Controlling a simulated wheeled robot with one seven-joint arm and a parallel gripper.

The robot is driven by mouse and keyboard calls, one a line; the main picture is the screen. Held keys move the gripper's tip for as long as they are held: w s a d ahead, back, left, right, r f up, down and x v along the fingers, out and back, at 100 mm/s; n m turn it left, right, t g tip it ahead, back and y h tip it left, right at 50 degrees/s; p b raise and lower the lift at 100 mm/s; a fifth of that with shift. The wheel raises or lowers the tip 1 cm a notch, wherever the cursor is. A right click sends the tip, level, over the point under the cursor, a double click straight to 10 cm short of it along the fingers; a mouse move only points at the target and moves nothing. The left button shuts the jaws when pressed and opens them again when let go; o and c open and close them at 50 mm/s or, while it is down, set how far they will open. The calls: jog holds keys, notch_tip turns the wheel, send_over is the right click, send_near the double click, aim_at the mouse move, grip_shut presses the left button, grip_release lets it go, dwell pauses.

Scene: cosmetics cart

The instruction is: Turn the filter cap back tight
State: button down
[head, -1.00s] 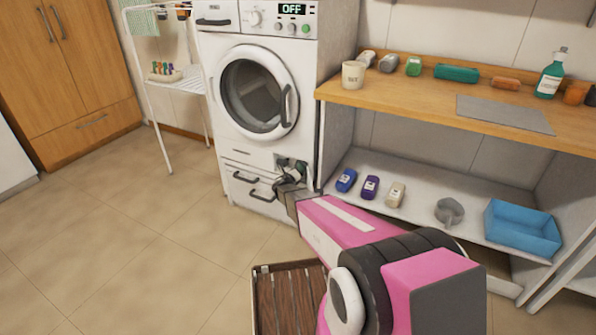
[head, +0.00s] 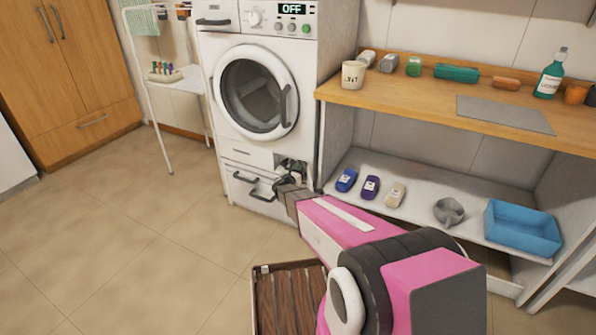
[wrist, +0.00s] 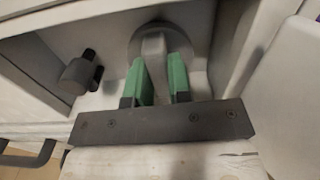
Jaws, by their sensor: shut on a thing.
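The grey round filter cap (wrist: 153,38) sits in a recess low on the front of the white washing machine (head: 215,130). In the wrist view a raised grip stands out across its face. My gripper (wrist: 159,72) has its two green-padded fingers on either side of that grip and is shut on it. In the head view my gripper (head: 284,183) reaches the open compartment (head: 291,163) at the machine's lower right. The cap is mostly hidden there by the gripper.
A dark knob-like fitting (wrist: 80,72) sticks out left of the cap in the wrist view. A drawer handle (head: 262,193) is left of my gripper. The shelf unit (head: 425,190) stands close on the right. A slatted wooden crate (head: 285,295) is on the floor.

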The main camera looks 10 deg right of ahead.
dwell(0.3)
jog(key=c, duration=1)
grip_release()
jog(key=shift+c, duration=0.2)
jog(key=shift+s, duration=0.1)
jog(key=v, duration=1)
jog(key=shift+s+a, duration=0.25)
